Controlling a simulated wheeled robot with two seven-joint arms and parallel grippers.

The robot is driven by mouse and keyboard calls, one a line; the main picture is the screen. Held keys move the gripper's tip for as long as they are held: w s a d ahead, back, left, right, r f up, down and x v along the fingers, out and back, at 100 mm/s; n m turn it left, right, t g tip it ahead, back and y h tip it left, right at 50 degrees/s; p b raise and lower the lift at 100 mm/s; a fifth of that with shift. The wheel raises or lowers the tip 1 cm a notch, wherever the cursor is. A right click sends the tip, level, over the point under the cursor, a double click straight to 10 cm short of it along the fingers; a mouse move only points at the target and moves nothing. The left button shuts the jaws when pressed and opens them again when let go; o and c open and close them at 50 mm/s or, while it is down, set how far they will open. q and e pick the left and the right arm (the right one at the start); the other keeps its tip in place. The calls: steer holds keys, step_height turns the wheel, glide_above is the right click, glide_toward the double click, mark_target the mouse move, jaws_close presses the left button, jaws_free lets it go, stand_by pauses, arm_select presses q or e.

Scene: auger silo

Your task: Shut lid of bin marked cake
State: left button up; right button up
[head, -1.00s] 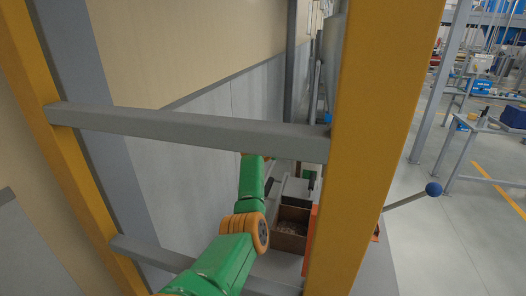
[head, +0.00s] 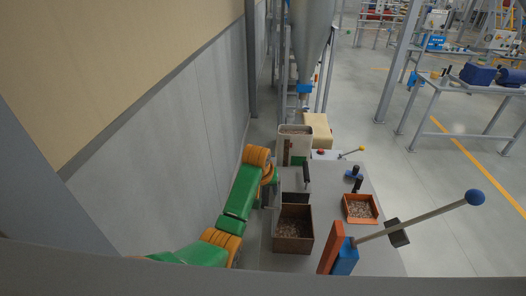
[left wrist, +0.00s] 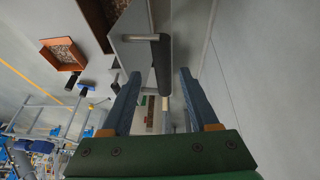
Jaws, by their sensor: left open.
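A brown open-topped bin (head: 293,246) with grainy contents stands on the grey bench. A raised grey lid (head: 293,182) with a black handle (head: 307,173) is at its far side. No cake marking is readable. My left gripper is beside the lid in the head view, its fingers mostly hidden by the arm. In the left wrist view, the open left gripper (left wrist: 160,85) points at the grey lid (left wrist: 135,40); the black bar handle (left wrist: 161,65) appears between and just beyond the fingertips. I cannot tell if they touch. My right gripper is not in view.
An orange tray of grains (head: 360,208) sits on the bench's right side. A lever with a blue knob (head: 474,198) sticks out over the right front. A grey wall (head: 170,160) runs close along the left. A silo cone (head: 312,45) stands behind. Open floor lies right.

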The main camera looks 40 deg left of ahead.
mark_target(265, 192)
arm_select(q)
steer(key=shift+x, duration=1.15)
steer(key=shift+w+a+f, duration=0.15)
steer(key=shift+a+f, duration=0.15)
steer(key=shift+a, duration=0.2)
steer(key=shift+d+r, duration=0.15)
jaws_close()
